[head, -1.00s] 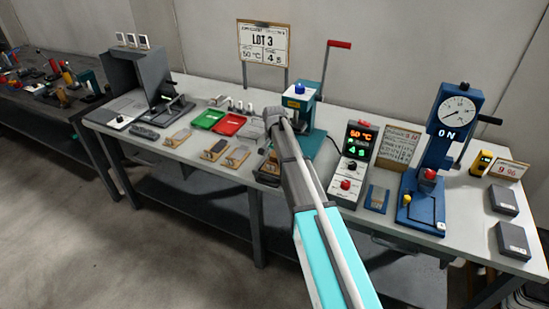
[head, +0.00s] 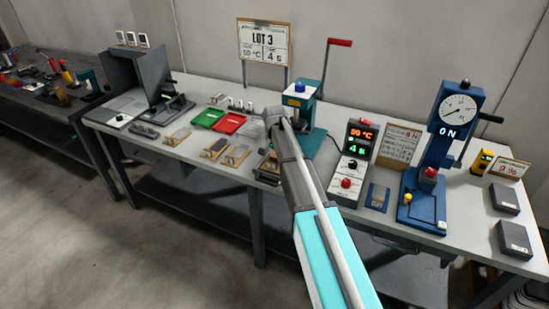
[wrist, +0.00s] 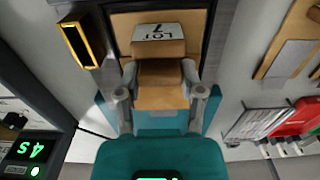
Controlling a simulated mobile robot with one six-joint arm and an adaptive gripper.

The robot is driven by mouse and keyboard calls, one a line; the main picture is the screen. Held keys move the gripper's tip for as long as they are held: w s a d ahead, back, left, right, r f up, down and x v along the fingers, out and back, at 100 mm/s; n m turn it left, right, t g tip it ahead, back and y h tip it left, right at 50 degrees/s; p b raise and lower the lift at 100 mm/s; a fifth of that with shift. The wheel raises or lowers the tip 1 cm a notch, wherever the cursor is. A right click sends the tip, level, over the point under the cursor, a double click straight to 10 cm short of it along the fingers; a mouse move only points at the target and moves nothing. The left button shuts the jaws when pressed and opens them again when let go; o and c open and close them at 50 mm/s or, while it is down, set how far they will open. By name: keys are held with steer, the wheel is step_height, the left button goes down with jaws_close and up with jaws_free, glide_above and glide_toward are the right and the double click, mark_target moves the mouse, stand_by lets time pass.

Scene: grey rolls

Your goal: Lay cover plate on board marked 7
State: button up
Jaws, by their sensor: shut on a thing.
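The board marked 7 (wrist: 120,22) is tan and lies in the upper middle of the wrist view. A white label reading LOT 7 (wrist: 158,32) shows upside down there. My gripper (wrist: 160,85) is shut on a brown piece (wrist: 160,97), apparently the cover plate, with one grey finger on each side. It is over or just above the board; I cannot tell whether they touch. In the head view my gripper (head: 273,116) is in front of the teal press (head: 302,105), and my arm hides most of the held piece.
The press also shows in the wrist view (wrist: 160,150), close to the fingers. A timer box (head: 350,165) stands to its right, and a blue gauge press (head: 427,180) further right. Wooden boards with plates (head: 215,149), a green tray (head: 207,119) and a red tray (head: 229,123) lie left.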

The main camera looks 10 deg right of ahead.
steer(key=shift+f+b, duration=0.4)
steer(key=shift+f, duration=0.1)
steer(key=o, duration=1.1)
steer(key=shift+r, duration=0.25)
step_height(320, 180, up, 7)
steer(key=p, duration=0.7)
steer(key=shift+r+p, duration=0.2)
steer(key=shift+p, duration=0.2)
steer(key=shift+w+d+f+b, duration=0.1)
steer(key=shift+d+f+b, duration=0.05)
steer(key=shift+f+b, duration=0.7)
steer(key=shift+w+d+f+b, duration=0.1)
steer(key=shift+d+f+b, duration=0.05)
steer(key=shift+f+b, duration=0.65)
